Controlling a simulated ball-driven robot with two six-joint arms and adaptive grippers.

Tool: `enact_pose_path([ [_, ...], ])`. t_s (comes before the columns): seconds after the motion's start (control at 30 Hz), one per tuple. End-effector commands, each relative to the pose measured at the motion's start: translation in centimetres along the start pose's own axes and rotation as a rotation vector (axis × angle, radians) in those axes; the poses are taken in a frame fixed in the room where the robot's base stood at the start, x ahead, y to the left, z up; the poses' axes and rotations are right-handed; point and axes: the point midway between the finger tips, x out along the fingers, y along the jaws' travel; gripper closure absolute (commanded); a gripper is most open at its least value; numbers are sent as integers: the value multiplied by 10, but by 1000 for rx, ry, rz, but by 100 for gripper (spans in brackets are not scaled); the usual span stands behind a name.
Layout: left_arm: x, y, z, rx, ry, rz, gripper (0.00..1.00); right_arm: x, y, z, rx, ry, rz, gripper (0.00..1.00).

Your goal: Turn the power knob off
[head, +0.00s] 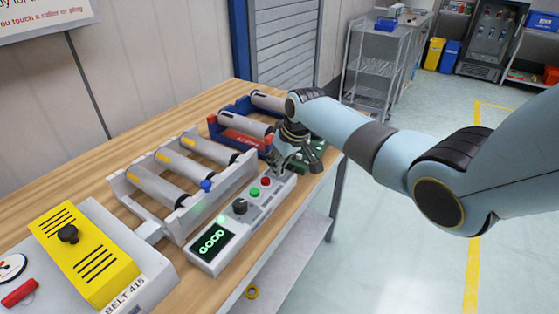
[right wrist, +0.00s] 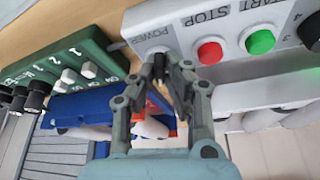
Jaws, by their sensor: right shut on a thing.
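The control panel (head: 262,211) is a long grey box with a lit GOOD display (head: 212,241). The power knob (right wrist: 158,61) is small and dark, beside the POWER label in the right wrist view. My right gripper (right wrist: 160,70) is shut on the power knob, with its fingertips on either side of it. In the head view, my right gripper (head: 284,161) is at the far end of the panel and hides the knob. The knob's pointer direction cannot be made out. My left gripper is not in view.
A red button (head: 266,181), a green button (head: 254,192) and a black dial (head: 240,205) sit along the panel. A roller frame (head: 150,222) stands to its left. A green switch box (right wrist: 60,65) is close beside the gripper. A yellow-covered unit (head: 85,255) stands front left.

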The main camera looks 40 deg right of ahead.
Motion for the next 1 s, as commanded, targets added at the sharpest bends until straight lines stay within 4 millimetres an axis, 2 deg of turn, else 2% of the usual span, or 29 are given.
enact_pose_path([
  [0.37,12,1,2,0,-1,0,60,2,3,-1,-329,3,-135,100],
  [1.0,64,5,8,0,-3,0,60,4,4,-2,-854,3,-351,100],
])
